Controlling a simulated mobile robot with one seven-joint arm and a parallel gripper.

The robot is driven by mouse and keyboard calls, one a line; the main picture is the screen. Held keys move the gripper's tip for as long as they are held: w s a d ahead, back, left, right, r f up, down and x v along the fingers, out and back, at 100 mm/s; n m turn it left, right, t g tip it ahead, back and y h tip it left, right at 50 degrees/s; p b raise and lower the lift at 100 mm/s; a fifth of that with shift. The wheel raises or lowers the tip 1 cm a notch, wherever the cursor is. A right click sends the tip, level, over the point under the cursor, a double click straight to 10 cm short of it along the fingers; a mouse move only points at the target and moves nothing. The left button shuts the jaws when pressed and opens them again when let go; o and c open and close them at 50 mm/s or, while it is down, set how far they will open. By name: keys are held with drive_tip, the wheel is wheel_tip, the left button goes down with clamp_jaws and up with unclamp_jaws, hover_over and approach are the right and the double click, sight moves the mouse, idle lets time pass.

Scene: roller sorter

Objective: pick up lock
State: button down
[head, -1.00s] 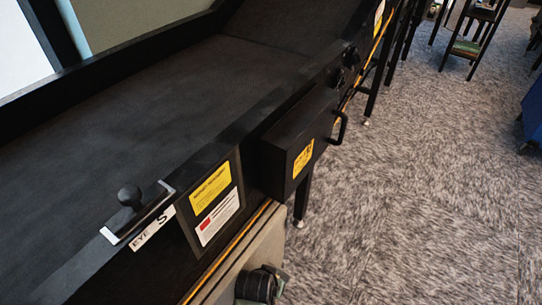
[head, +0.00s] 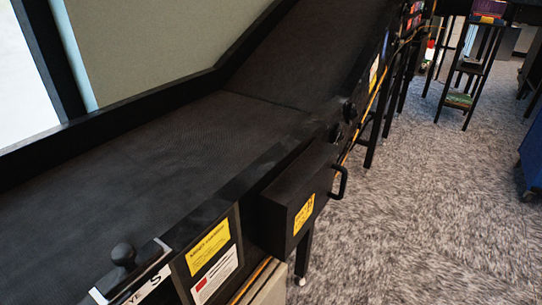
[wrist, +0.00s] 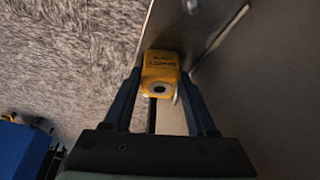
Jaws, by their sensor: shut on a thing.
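A small yellow lock (wrist: 161,66) with dark lettering and a dark round keyhole shows in the wrist view. It sits between the two blue fingers of my gripper (wrist: 159,84), which is shut on it. A grey metal plate (wrist: 172,30) with a hole lies right behind the lock, and I cannot tell whether the lock hangs from it or is free. The lock's shackle is not clearly visible. In the head view neither the lock nor my gripper shows.
A long black sorter (head: 170,130) fills the left of the head view. A black box (head: 295,205) with a handle juts from its side. Open carpet (head: 430,220) lies to the right, with a dark shelf stand (head: 465,70) and a blue object (head: 533,155) beyond.

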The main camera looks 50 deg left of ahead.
drive_tip(key=shift+r, duration=0.15)
wheel_tip(320, 180, up, 32)
drive_tip(key=p, duration=1.8)
drive_tip(key=shift+r, duration=0.1)
